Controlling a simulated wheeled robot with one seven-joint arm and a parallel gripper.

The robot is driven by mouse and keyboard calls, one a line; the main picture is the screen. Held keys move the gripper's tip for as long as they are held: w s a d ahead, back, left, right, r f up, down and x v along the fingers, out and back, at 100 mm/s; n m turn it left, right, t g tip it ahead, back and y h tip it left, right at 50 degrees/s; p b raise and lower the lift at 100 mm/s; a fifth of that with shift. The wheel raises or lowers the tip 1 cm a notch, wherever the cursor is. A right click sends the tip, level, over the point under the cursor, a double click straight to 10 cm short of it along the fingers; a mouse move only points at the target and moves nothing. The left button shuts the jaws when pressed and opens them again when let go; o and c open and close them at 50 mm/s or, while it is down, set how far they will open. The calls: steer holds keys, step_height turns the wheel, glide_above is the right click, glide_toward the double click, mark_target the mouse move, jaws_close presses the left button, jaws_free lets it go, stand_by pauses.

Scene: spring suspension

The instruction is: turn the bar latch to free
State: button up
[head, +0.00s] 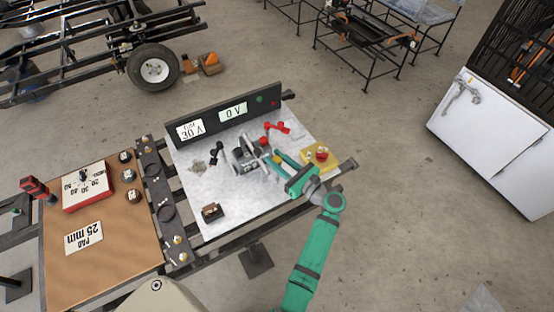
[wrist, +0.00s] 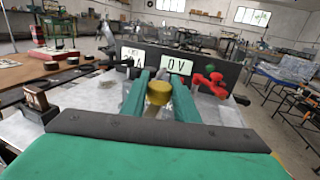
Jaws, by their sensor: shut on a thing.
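My gripper (head: 274,160) reaches over the metal-topped bench from the right, beside a small grey-and-black device (head: 244,157). In the wrist view, the green fingers of my gripper (wrist: 160,92) are closed around a brass-coloured knob (wrist: 158,93), with one finger on each side. The bar latch cannot be made out clearly; I cannot tell whether this knob is part of it. The fingers hide much of what lies under and behind the knob.
A black panel (head: 224,116) with two displays, reading 30 and 0 V, stands at the bench's back. A red fixture (head: 276,127) is near it. A yellow block with a red button (head: 320,156) sits right of my gripper. A small brown block (head: 211,212) lies front left.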

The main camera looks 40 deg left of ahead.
steer(key=o, duration=1.1)
steer(key=shift+c, duration=0.2)
steer(key=shift+d, duration=0.15)
steer(key=s+d, duration=0.1)
steer(key=d, duration=0.9)
steer(key=shift+d, duration=0.25)
